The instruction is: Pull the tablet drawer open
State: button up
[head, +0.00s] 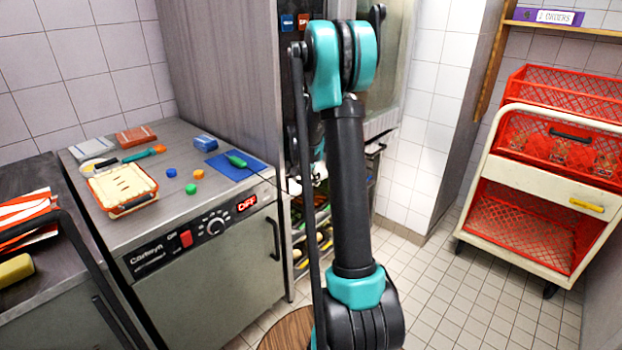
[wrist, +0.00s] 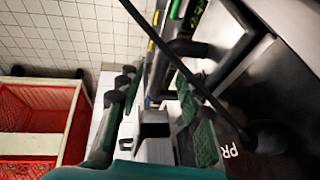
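I cannot single out the tablet drawer with certainty, as no label for it is readable. In the wrist view my gripper (wrist: 158,82) is open, its green-padded fingers apart on the left and right. A dark front (wrist: 275,90) with the letters "PRO" lies right of the fingers. A thick black bar (wrist: 190,48) stands off it just beyond the right finger. A pale grey block (wrist: 153,140) shows between the fingers; I cannot tell what it belongs to. In the head view my arm hides the gripper and what is before it.
A steel machine (head: 215,295) with a black handle (head: 274,238) stands left, a tray (head: 122,187) and small items on top. A trolley (head: 545,180) with red crates (head: 525,225) and a yellow-handled drawer (head: 587,206) stands right.

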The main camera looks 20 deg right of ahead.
grip_shut()
dwell(0.4)
jog(key=s+d, duration=0.6)
jog(key=s, duration=0.5)
jog(key=shift+s+d, duration=0.2)
jog(key=shift+d, duration=0.1)
grip_release()
jog(key=shift+r, duration=0.1)
